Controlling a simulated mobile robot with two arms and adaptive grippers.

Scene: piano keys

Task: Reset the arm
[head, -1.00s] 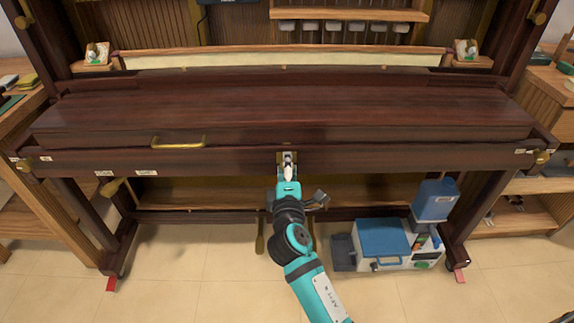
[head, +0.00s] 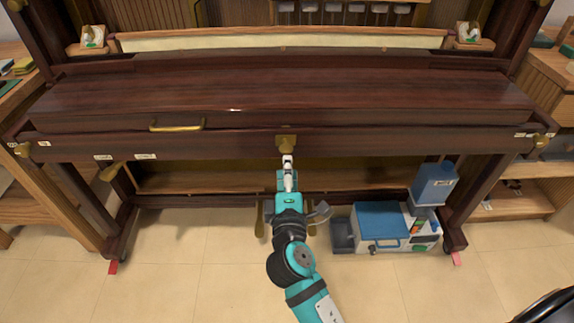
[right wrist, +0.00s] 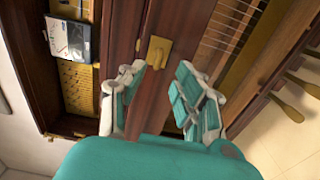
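My right arm comes in from the bottom of the head view. Its gripper (head: 287,162) is just below and in front of the brass lock plate (head: 286,143) on the piano's front rail. In the right wrist view the two fingers of this gripper (right wrist: 160,72) stand apart with nothing between them. The brass plate (right wrist: 158,51) shows beyond the fingertips, apart from them. The dark wooden piano lid (head: 290,90) is down, with a brass handle (head: 177,126) left of centre. No keys show. My left gripper is not in view.
A white and blue machine (head: 390,230) stands on the floor under the piano's right side. Brass pedals (head: 262,218) are below, partly hidden by my arm. Wooden side furniture (head: 550,90) flanks the piano. The tiled floor (head: 180,270) at the left front is clear.

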